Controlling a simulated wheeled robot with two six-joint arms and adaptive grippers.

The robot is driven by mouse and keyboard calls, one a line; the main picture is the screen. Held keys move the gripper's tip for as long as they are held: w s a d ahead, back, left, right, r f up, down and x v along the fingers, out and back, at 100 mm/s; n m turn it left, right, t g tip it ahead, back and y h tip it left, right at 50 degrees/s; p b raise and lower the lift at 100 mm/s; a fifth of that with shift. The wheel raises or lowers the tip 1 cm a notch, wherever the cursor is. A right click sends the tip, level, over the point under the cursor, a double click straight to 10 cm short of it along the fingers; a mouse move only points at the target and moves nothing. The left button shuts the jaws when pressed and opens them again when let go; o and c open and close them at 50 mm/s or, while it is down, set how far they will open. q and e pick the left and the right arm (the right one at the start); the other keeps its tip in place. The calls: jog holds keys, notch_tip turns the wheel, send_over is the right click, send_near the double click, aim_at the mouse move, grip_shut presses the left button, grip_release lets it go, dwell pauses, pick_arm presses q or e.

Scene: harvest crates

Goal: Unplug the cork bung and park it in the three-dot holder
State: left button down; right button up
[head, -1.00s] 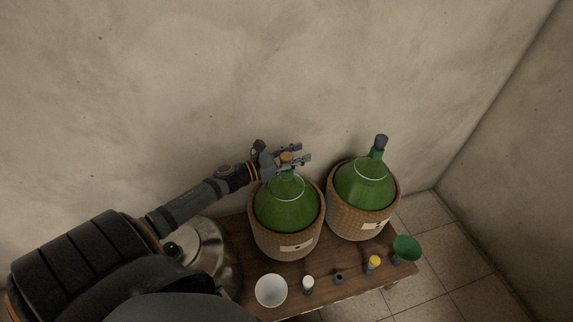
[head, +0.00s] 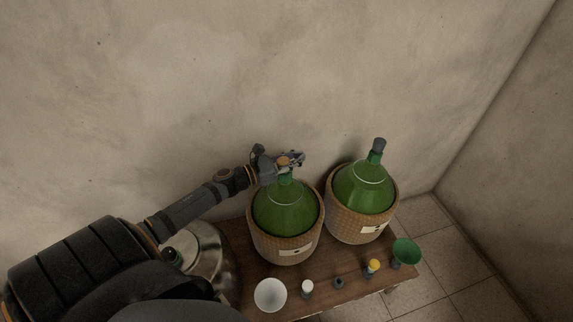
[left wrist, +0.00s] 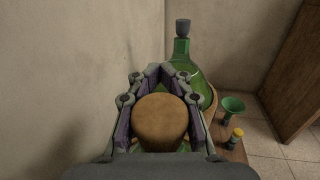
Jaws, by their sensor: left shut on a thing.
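The cork bung (head: 283,161) is at the mouth of the left green demijohn (head: 285,208), which sits in a wicker basket. My left gripper (head: 287,160) is shut on the cork, with a finger on each side of it. In the left wrist view the cork (left wrist: 160,120) fills the space between the fingers and hides most of the bottle below. I cannot tell whether it is still seated in the neck. Small holders stand along the table's front; the middle one (head: 338,283) looks empty. Dot marks are too small to read. My right gripper is out of view.
The right demijohn (head: 364,188) carries a dark stopper (head: 379,145). A white-topped holder (head: 307,288), a yellow-topped holder (head: 373,266), a white bowl (head: 270,295) and a green funnel (head: 406,251) line the front edge. A metal vessel (head: 212,255) stands left. The wall is close behind.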

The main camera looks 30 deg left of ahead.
pick_arm(q)
jog(key=shift+r, duration=0.4)
jog(key=s+r+p, duration=0.5)
jog(key=r+p, duration=0.5)
jog(key=p, duration=0.1)
jog(key=s+r+p, duration=0.2)
jog(key=s+p, duration=0.6)
jog(key=s, duration=0.1)
jog(key=shift+d+p, duration=0.3)
jog(key=shift+d, duration=0.1)
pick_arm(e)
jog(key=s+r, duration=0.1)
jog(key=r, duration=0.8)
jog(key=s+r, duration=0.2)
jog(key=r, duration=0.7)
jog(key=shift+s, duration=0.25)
pick_arm(q)
jog(key=shift+r, duration=0.15)
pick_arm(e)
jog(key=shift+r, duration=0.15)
